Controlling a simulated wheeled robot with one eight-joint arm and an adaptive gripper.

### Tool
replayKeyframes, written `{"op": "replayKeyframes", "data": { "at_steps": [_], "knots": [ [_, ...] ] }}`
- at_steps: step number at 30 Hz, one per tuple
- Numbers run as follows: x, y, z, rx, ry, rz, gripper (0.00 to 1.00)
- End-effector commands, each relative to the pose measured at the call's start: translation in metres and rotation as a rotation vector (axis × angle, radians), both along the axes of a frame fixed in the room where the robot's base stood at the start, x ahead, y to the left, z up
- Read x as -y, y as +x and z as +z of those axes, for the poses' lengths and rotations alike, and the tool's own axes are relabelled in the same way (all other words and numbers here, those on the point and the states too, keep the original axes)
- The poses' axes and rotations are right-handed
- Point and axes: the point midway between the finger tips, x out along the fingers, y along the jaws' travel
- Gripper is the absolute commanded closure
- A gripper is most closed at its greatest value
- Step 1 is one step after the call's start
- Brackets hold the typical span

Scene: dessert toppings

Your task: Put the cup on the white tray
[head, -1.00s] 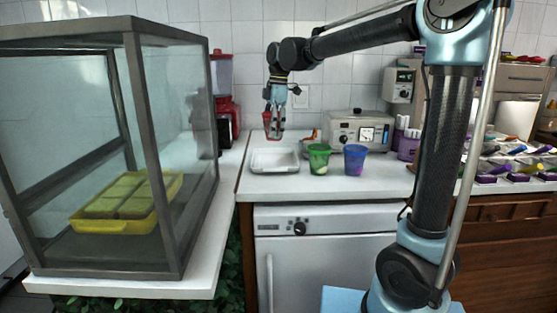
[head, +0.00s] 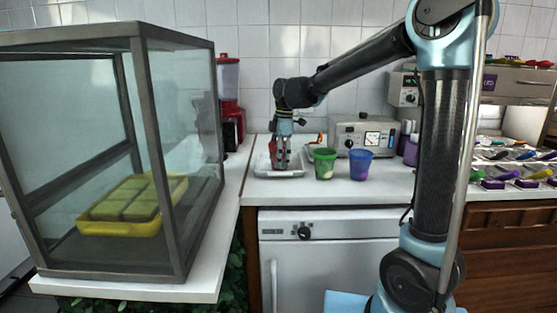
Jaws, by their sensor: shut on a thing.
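The white tray (head: 298,174) lies on the white counter, left of the two other cups. My gripper (head: 281,163) points down over the tray's middle. It is shut on a small red cup (head: 273,150), of which only a part shows beside the fingers. The cup is low over or in the tray; I cannot tell whether its base touches the tray floor.
A green cup (head: 324,163) and a blue-purple cup (head: 360,166) stand just right of the tray. A grey machine (head: 350,134) stands behind. A glass case (head: 110,160) with a yellow tray (head: 118,229) is at left. A red blender (head: 230,110) stands behind it.

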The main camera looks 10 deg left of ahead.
Motion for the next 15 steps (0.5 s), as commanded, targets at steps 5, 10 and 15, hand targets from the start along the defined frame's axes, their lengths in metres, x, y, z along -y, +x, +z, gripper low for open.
{"op": "replayKeyframes", "data": {
  "at_steps": [5, 10, 15],
  "knots": [
    [0.0004, -0.0008, -0.0007, -0.002, -0.001, 0.0, 0.27],
    [0.0003, -0.0007, -0.0005, -0.001, 0.0, 0.0, 0.17],
    [0.0002, -0.0008, -0.0003, -0.001, 0.0, 0.0, 0.17]
  ]
}}
